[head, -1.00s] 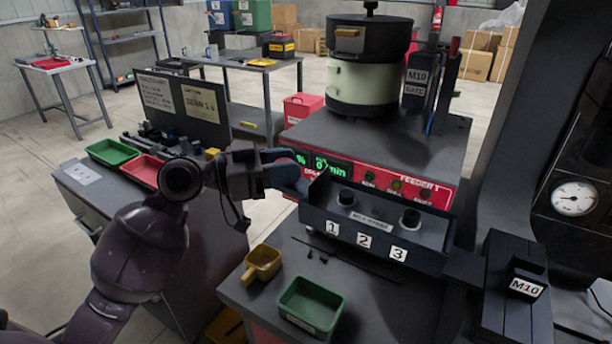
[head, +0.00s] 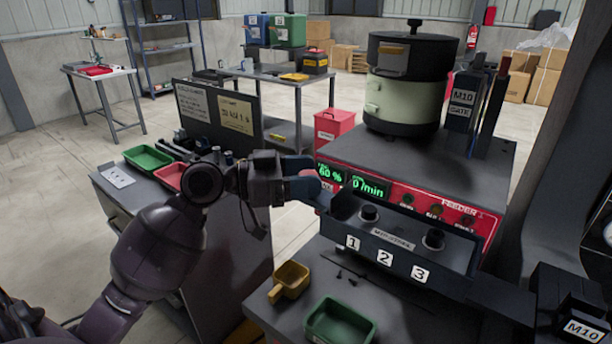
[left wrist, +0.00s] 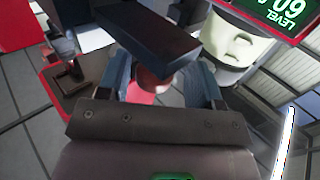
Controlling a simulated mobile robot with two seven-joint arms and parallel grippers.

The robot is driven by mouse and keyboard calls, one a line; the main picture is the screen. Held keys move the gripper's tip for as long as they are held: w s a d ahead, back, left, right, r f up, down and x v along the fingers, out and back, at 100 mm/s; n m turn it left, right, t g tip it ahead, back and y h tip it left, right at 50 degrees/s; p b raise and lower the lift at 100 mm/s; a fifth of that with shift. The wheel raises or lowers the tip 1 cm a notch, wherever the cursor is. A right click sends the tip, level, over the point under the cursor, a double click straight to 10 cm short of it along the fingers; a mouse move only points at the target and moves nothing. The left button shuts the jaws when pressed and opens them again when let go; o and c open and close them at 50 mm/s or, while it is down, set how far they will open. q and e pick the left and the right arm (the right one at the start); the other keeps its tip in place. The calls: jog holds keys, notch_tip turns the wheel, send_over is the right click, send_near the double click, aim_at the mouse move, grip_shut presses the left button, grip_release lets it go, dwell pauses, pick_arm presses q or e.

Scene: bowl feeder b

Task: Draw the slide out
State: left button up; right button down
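No part is marked as the slide. A dark tray (head: 395,250) with plates 1, 2 and 3 and two round pieces sits at the feeder's front. My left gripper (head: 318,186) is at the tray's far left end, below the green display. In the left wrist view, its blue-grey fingers (left wrist: 164,85) stand apart. A dark bar (left wrist: 150,42) lies just past them, and a reddish round shape (left wrist: 150,80) shows between them. I cannot tell whether they touch either. My right gripper is out of view.
A yellow scoop (head: 290,279) and a green bin (head: 340,325) stand on the bench before the tray. Small dark screws and a thin rod lie near them. A black block labelled M10 (head: 565,300) is at the lower right. A red bin (head: 334,127) stands behind the gripper.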

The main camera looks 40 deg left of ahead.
pick_arm(q)
jog(key=shift+d, duration=0.15)
jog(key=shift+s, duration=0.1)
jog(key=shift+s+a+f, duration=0.1)
jog(key=shift+s+a, duration=0.05)
jog(key=shift+a, duration=0.15)
jog(key=v, duration=1)
jog(key=shift+b, duration=0.35)
